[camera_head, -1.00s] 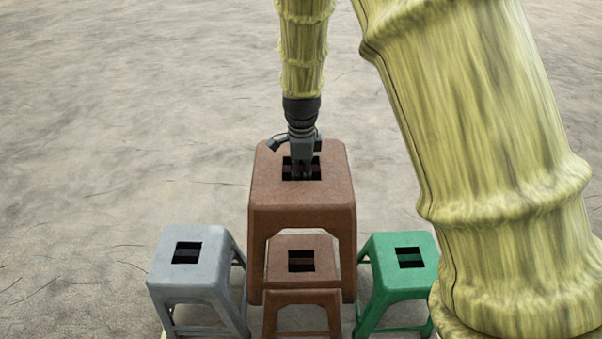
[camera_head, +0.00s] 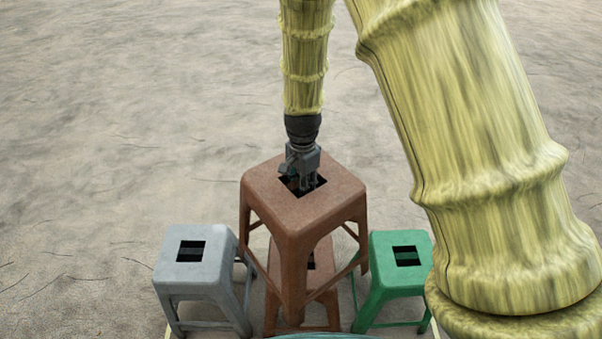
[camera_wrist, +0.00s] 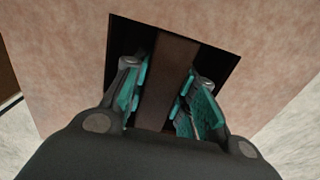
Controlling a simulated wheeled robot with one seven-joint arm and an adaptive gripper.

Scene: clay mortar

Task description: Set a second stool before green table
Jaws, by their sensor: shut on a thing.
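A brown stool (camera_head: 332,196) hangs from my gripper (camera_head: 303,188) in the head view, turned so that one corner faces the camera. My gripper reaches into the square hole in its seat. In the wrist view the two teal-padded fingers (camera_wrist: 160,100) close on a brown bar (camera_wrist: 168,75) that crosses the hole. Behind and below it, a second brown stool (camera_head: 312,258) stands mostly hidden. A grey stool (camera_head: 207,271) stands to the left and a green stool (camera_head: 391,282) to the right.
A teal rounded edge (camera_head: 325,336) shows at the bottom of the head view; I cannot tell what it belongs to. Bare greyish ground (camera_head: 130,110) lies open behind and to the left of the stools.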

